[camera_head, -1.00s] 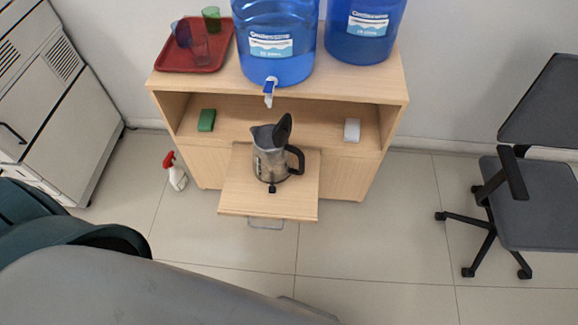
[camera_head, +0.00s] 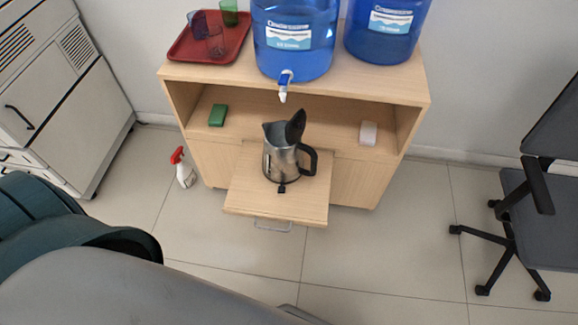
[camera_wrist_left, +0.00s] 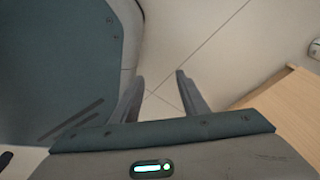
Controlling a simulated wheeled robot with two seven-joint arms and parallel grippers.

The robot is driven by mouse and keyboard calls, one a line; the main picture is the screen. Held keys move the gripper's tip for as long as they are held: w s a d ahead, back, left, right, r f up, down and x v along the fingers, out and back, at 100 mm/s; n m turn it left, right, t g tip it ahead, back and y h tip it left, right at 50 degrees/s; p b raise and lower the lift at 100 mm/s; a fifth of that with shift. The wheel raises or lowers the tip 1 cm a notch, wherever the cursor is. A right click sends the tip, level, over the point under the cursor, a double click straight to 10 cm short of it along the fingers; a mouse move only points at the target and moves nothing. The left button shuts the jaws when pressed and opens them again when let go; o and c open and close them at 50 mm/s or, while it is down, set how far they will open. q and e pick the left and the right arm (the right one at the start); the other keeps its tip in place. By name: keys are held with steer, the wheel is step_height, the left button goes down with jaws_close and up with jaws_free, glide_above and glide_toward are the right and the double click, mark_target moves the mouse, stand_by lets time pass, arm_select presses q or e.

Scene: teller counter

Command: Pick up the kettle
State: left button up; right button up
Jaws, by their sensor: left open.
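The kettle (camera_head: 281,162) is silver with a black handle on its right and a black lid standing open. It stands upright on a wooden pull-out shelf (camera_head: 246,199) at the front of the cabinet. My left gripper shows in the left wrist view (camera_wrist_left: 161,95) with its two fingers apart and nothing between them, above the tiled floor. The kettle is not in that wrist view. In the head view neither gripper's fingers show; only parts of my own body fill the lower left.
Above the kettle are a blue water bottle (camera_head: 294,42) with a tap (camera_head: 285,78), and a second blue bottle (camera_head: 386,32). A red tray (camera_head: 186,52) holds cups. A spray bottle (camera_head: 183,168) stands on the floor left. An office chair (camera_head: 545,205) is at right. Floor in front is clear.

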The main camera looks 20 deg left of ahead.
arm_select(q)
steer(key=w+r+m+t+b, duration=0.3)
steer(key=w+r+b, duration=0.3)
steer(key=w+b, duration=0.5)
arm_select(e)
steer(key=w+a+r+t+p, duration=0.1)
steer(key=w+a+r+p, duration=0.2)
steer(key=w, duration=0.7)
arm_select(q)
steer(key=w+a+r+m+t+y+b, duration=0.2)
steer(key=w+r+m+t+b, duration=0.35)
steer(key=r, duration=0.55)
steer(key=w+a+r+m+t+y+b, duration=0.1)
steer(key=w+a+r+m+t+b, duration=0.15)
steer(key=w+r+m+b, duration=0.55)
steer(key=w+d+r+m+t+h+p, duration=0.3)
steer(key=d+r+m, duration=0.4)
steer(key=m, duration=0.9)
steer(key=shift+w+d+r+t+h, duration=0.15)
steer(key=shift+w+r+t+h, duration=0.4)
steer(key=shift+w+h, duration=0.7)
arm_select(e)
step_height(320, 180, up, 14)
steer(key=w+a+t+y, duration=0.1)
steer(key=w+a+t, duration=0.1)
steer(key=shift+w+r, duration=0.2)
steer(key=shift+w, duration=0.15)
arm_select(q)
steer(key=shift+f+m, duration=0.1)
steer(key=shift+m, duration=0.15)
